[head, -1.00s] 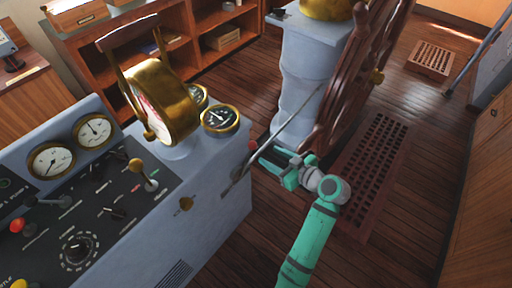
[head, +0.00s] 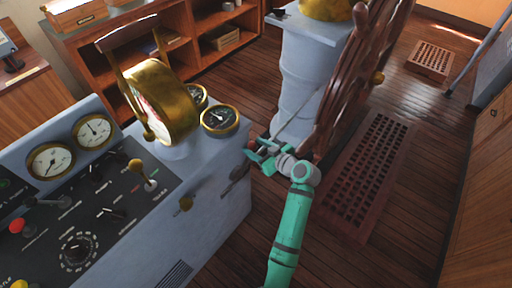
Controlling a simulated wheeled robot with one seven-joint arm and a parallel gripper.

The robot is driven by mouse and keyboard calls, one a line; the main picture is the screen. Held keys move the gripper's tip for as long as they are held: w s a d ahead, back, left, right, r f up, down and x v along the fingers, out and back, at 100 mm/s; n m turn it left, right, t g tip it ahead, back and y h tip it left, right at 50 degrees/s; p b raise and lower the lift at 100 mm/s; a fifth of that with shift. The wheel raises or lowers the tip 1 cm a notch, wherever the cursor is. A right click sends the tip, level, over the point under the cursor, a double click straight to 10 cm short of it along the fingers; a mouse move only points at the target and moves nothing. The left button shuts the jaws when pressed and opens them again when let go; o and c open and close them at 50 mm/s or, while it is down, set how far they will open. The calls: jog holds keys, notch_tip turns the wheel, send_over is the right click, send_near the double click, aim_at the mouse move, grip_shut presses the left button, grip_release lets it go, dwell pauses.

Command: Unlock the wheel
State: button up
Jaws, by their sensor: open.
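The ship's wheel (head: 340,85) is dark brown wood with a brass hub and stands on the right side of a pale grey pedestal (head: 298,70). A thin grey rod (head: 298,124) runs slantwise in front of the pedestal, down toward my gripper. My gripper (head: 260,157) is teal and open, low between the console's right side and the wheel. Its fingers are beside the rod's lower part; I cannot tell whether they touch it. A dark bracket (head: 236,174) shows on the console side, left of the fingers. The rod's lower end is partly hidden.
The grey console (head: 215,210) with gauges, levers and a brass telegraph (head: 160,100) fills the left. A floor grating (head: 370,175) lies right of my arm. Wooden shelves (head: 190,50) stand behind. Open plank floor lies at the lower right.

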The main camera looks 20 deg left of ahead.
grip_shut()
jog(key=shift+s, duration=0.15)
